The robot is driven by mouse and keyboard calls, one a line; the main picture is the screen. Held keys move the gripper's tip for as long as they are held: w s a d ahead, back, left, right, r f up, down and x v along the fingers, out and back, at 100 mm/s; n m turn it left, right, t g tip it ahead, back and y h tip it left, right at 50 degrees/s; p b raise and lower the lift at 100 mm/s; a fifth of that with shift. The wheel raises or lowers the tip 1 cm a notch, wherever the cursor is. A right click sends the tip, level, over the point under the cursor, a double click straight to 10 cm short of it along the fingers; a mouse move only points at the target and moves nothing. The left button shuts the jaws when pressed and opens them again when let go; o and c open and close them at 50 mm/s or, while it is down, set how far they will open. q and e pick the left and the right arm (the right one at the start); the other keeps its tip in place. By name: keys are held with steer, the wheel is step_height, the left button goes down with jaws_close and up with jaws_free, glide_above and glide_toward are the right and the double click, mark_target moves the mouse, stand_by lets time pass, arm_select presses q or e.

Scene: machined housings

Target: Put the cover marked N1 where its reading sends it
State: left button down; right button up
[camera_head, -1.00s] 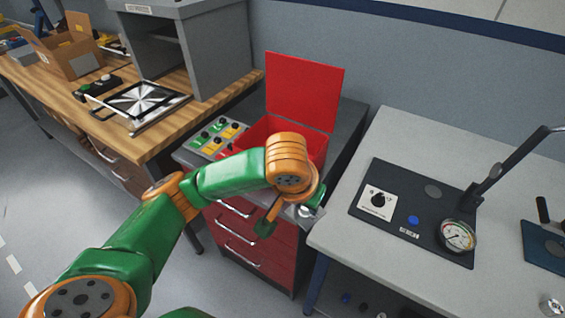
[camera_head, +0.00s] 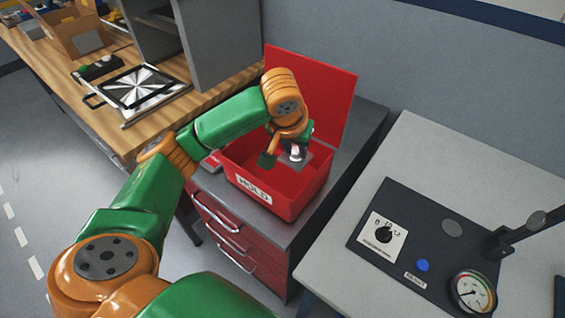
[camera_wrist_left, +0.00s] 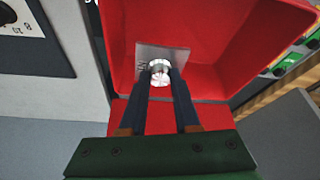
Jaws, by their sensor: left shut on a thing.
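My left gripper (camera_head: 284,152) is shut on the metal knob of a grey square cover (camera_head: 308,161). The cover is over the open red box (camera_head: 287,207), within its opening; I cannot tell whether it touches the bottom. The box's front label reads HOLD, and its red lid stands up at the back. In the left wrist view the fingers (camera_wrist_left: 160,76) grip the shiny knob, and the cover (camera_wrist_left: 165,52) bears a mark at its left, partly hidden, that looks like N1. The red box (camera_wrist_left: 225,35) surrounds it there. My right gripper is not in view.
The red box stands on a drawer cabinet (camera_head: 300,228). To the right a light table (camera_head: 350,190) carries a black test fixture (camera_head: 403,262) with a dial gauge (camera_head: 472,292) and lever. To the left a wooden bench (camera_head: 98,122) holds a framed plate (camera_head: 137,90) and a grey cabinet.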

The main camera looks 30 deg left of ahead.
arm_select(q)
steer(key=a+f, duration=0.1)
steer(key=f, duration=0.1)
steer(key=w+a+f, duration=0.1)
steer(key=a+f, duration=0.1)
steer(key=w+a+f, duration=0.1)
steer(key=f, duration=0.1)
steer(key=shift+a, duration=0.15)
step_height(320, 180, down, 3)
steer(key=shift+s+r+p, duration=0.1)
steer(key=shift+r+p, duration=0.05)
steer(key=shift+p, duration=0.2)
steer(key=shift+f, duration=0.2)
steer(key=c, duration=0.6)
jaws_free()
steer(key=shift+c, duration=0.2)
steer(key=shift+r, duration=0.1)
steer(key=v, duration=1.1)
steer(key=shift+r+p, duration=0.3)
steer(key=shift+r, duration=0.15)
